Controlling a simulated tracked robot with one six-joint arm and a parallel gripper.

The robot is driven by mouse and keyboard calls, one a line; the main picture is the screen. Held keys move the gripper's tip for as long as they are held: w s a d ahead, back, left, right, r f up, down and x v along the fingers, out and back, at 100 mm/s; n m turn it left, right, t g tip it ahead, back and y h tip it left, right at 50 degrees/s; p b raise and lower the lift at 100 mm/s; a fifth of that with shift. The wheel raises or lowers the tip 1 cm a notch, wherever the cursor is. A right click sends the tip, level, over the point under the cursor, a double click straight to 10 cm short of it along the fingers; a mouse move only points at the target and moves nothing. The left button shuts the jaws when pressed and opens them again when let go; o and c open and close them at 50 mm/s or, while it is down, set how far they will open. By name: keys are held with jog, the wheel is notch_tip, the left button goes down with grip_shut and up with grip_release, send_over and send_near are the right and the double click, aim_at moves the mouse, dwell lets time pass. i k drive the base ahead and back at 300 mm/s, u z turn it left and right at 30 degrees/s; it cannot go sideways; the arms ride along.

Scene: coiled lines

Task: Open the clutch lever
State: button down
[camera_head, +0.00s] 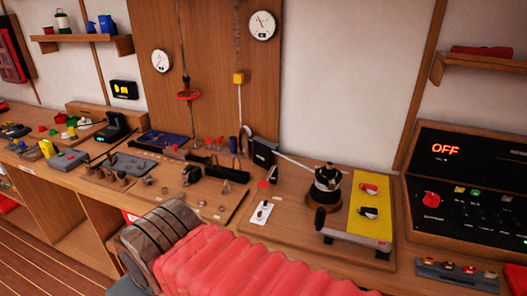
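No part is legibly marked as the clutch lever. Candidates stand on the wooden board at the right of the bench. A yellow plate (372,226) carries a red-and-white lever or knob (369,188) and a black-and-white one (368,212) below it. A small white plate (260,213) with a dark toggle lies left of the dark winch drum (328,186). A grey bar with black ends (356,240) lies along the board's front. Their settings are too small to read. A red ribbed sleeve, seemingly my arm, fills the lower middle; my gripper's fingers do not show.
A pale line runs from a black block (263,153) to the drum. A black control panel (466,190) reading OFF stands at the right, with a switch strip (456,275) before it. Tools and small parts crowd the bench left of the board. Two gauges hang on the wall.

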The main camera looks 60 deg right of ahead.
aim_at(276, 146)
jog(key=u, duration=0.05)
jog(key=i, duration=0.95)
jog(key=u, duration=0.05)
